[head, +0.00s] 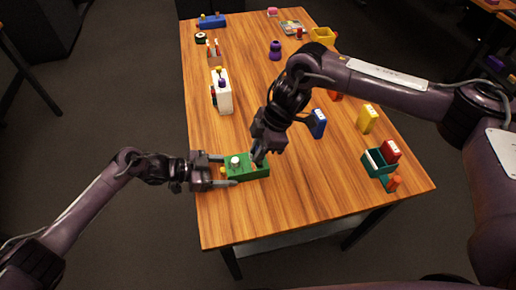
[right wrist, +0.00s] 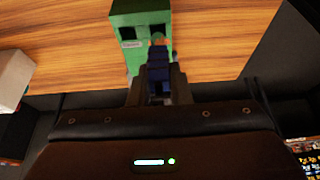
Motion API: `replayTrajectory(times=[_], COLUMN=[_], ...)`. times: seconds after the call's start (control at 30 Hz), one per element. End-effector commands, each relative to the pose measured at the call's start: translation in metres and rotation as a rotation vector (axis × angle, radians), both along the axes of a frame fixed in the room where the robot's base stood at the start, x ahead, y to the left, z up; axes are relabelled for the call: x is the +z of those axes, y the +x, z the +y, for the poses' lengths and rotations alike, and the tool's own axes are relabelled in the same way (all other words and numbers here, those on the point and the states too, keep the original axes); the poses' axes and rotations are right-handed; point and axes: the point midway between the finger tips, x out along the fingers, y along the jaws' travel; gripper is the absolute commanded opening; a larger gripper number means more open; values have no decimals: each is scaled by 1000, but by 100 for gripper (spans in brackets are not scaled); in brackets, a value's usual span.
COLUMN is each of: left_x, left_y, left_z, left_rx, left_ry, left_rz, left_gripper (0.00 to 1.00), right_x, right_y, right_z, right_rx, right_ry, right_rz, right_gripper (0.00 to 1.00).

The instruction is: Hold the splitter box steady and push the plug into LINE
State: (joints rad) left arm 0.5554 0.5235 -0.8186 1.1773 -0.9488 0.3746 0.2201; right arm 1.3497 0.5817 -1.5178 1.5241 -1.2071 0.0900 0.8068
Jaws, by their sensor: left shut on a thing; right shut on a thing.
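The green splitter box (head: 248,171) lies on the wooden table near its left front edge, with a white knob and a yellow part on it. My left gripper (head: 222,170) is shut on the box from its left side. My right gripper (head: 259,155) is above the box's right part. In the right wrist view, the right gripper (right wrist: 158,80) is shut on a dark blue plug (right wrist: 158,68), whose orange-tinged tip is at the green box (right wrist: 142,30). The box face shows dark openings and a small label, too small to read. I cannot tell whether the plug is inside an opening.
A white box (head: 223,95) with coloured parts stands behind the splitter box. A blue block (head: 318,123), a yellow block (head: 368,118) and a teal tray (head: 370,164) stand to the right. The table's front middle (head: 290,215) is clear.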

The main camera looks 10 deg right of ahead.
Motion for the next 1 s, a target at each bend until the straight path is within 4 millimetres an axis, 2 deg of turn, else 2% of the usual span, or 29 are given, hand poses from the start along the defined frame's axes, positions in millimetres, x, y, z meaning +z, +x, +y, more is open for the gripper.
replayTrajectory(times=[1.0], left_x=[0], left_y=[0], left_z=[0], left_rx=[0], left_ry=[0], left_rz=[0], left_gripper=[38], right_x=[-21], right_y=[0], right_z=[0], right_rx=[0], right_ry=[0], right_rz=[1], right_gripper=[0])
